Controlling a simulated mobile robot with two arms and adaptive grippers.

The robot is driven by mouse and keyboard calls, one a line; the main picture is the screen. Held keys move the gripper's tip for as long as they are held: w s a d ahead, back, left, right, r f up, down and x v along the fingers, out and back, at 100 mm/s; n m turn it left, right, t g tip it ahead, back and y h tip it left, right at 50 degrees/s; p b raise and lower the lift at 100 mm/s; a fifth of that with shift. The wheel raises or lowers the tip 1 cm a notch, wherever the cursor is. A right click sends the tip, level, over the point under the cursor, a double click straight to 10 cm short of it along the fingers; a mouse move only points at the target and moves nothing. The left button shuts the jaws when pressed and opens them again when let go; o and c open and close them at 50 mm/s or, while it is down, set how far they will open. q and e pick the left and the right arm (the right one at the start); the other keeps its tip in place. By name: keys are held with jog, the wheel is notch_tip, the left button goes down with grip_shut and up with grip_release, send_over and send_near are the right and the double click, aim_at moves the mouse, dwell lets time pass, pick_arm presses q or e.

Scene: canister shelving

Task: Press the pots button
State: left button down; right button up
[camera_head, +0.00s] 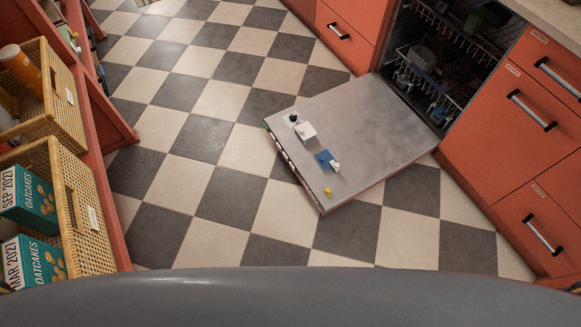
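A dishwasher stands open at the upper right. Its grey door (350,135) lies folded down flat above the checkered floor. On the door are a dark round cap (293,118), a white block (306,132), a blue and white piece (326,160) and a small yellow knob-like piece (327,191). The door's left edge (290,165) carries a row of small markings or controls, too small to read. I cannot tell which one is the pots button. Neither of my grippers shows clearly; only small dark bits show at the lower left and right corners.
Dishwasher racks (430,70) sit inside the opening. Red drawers (520,120) with bar handles flank it. Wicker baskets (85,215) with teal oatcakes boxes (30,195) stand on a red shelf at left. The checkered floor (215,195) between is clear.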

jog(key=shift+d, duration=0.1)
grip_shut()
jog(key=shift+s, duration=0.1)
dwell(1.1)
